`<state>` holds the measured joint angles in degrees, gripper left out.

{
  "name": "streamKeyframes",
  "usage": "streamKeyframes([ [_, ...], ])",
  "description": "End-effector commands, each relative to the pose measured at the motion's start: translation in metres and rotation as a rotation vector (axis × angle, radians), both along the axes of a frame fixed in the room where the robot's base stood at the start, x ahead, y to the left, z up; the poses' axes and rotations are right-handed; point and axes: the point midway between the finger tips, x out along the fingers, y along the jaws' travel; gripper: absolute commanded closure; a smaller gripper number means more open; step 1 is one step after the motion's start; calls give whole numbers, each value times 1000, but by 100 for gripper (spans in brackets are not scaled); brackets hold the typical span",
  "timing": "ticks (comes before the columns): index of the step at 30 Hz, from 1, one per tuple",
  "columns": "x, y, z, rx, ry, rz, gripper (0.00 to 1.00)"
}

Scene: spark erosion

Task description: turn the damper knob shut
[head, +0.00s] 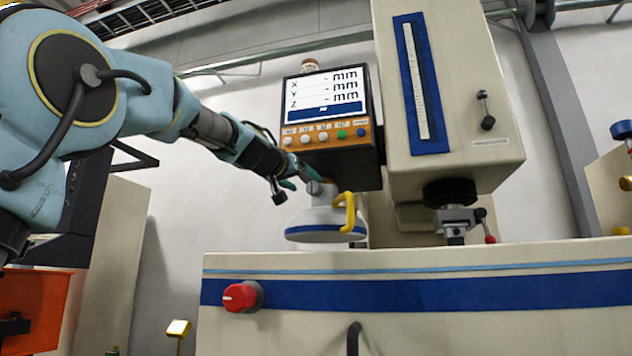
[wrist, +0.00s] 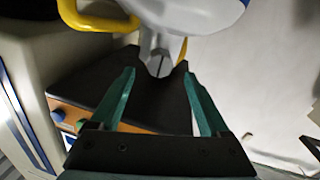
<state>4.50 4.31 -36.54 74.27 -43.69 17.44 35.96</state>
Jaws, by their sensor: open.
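The damper knob (head: 316,188) is a small grey knob on the neck of a white bell-shaped hood (head: 318,222) with a yellow handle (head: 348,212). In the wrist view the knob (wrist: 159,62) shows a dark slot line and points toward me. My gripper (head: 290,181) is just left of the knob in the head view. In the wrist view its two green fingers (wrist: 158,73) are spread, with the knob's end in line with the gap between their tips. No finger clearly touches the knob.
A display box (head: 331,105) with a row of buttons hangs close above my gripper. The machine column (head: 450,90) stands to the right. Open wall lies left of the hood.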

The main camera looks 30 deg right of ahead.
Motion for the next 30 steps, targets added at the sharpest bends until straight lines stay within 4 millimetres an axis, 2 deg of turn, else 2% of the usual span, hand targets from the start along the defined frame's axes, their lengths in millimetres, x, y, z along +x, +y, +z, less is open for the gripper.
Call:
streamKeyframes([
  [1,5,-8,6,0,5,-4,20],
  [6,20,-29,5,1,4,-5,20],
  [12,33,-45,3,1,2,-2,20],
  [26,39,-52,0,0,0,0,20],
  [30,39,-52,0,0,0,0,35],
])
